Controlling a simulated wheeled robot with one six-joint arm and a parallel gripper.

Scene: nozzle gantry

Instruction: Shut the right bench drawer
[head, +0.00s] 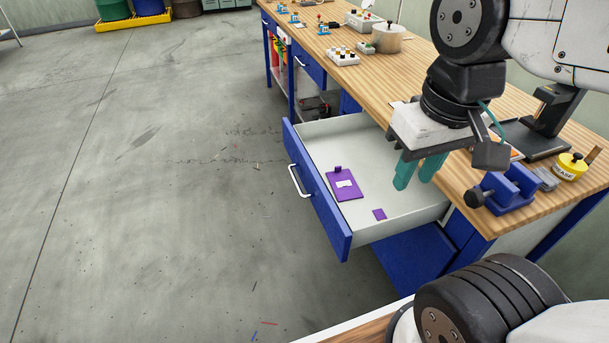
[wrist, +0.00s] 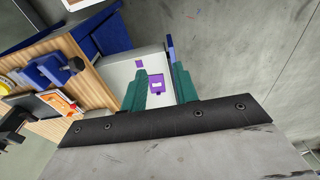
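The right bench drawer (head: 320,205) stands pulled far out from the wooden-topped bench (head: 385,75). It has a blue front, a white bar handle (head: 299,181) and a pale grey inside. A purple clipboard-like plate (head: 344,186) and a small purple square (head: 379,214) lie in it. My gripper (head: 419,171) is over the drawer, with its teal fingers pointing down and apart, holding nothing. In the wrist view the two fingers (wrist: 166,89) frame the drawer's inside, and the drawer's blue front (wrist: 170,48) shows past them. I cannot tell the fingers' exact height above the drawer floor.
A blue vise (head: 507,191), a yellow grease tin (head: 571,166) and a dark stand (head: 548,128) sit on the bench's near end. A metal pot (head: 387,38) and other small items stand farther back. The grey floor (head: 150,200) left of the drawer is open.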

